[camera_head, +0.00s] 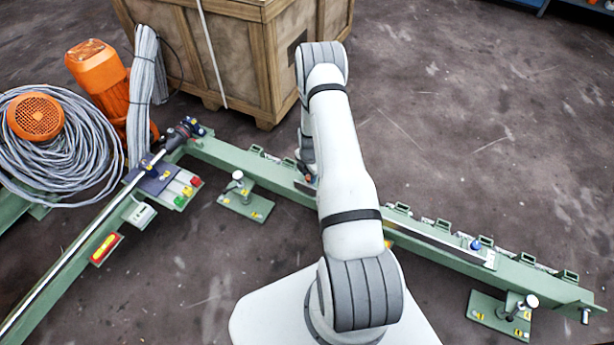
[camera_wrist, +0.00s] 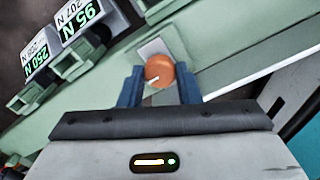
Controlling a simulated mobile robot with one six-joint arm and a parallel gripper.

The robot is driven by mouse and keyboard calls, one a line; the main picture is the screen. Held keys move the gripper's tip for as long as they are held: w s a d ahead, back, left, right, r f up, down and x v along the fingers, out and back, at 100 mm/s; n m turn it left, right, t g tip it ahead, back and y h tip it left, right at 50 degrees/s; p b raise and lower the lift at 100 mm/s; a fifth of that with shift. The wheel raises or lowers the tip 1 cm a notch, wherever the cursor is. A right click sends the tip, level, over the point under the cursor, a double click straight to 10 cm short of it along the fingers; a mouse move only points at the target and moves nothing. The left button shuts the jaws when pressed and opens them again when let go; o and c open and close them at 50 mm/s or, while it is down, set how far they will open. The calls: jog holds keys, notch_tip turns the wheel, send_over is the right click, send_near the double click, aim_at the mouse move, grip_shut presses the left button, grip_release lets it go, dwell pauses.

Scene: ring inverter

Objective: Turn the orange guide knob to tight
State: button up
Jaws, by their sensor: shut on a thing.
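The orange guide knob (camera_wrist: 159,72) shows in the wrist view as a round orange knob with a small white mark on its face. It sits in front of a light plate (camera_wrist: 154,46) on the green rail. My gripper (camera_wrist: 160,88) has its two blue fingers on either side of the knob and is shut on it. In the head view my arm reaches down to the green rail (camera_head: 245,160), and my arm hides most of the knob there.
A wooden crate (camera_head: 225,50) stands behind the rail. A blue knob (camera_head: 475,245) is farther right on the rail. Orange motors and coiled cable (camera_head: 85,150) lie at left.

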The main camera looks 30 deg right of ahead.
jog(key=m+b, duration=0.1)
jog(key=m, duration=0.4)
jog(key=shift+s+d, duration=0.15)
jog(key=m, duration=0.4)
jog(key=shift+m+b, duration=0.3)
jog(key=shift+b, duration=0.05)
jog(key=m, duration=0.5)
jog(key=shift+m+b, duration=0.3)
jog(key=m, duration=0.4)
jog(key=shift+m, duration=0.3)
jog(key=o, duration=1)
jog(key=shift+c, duration=0.2)
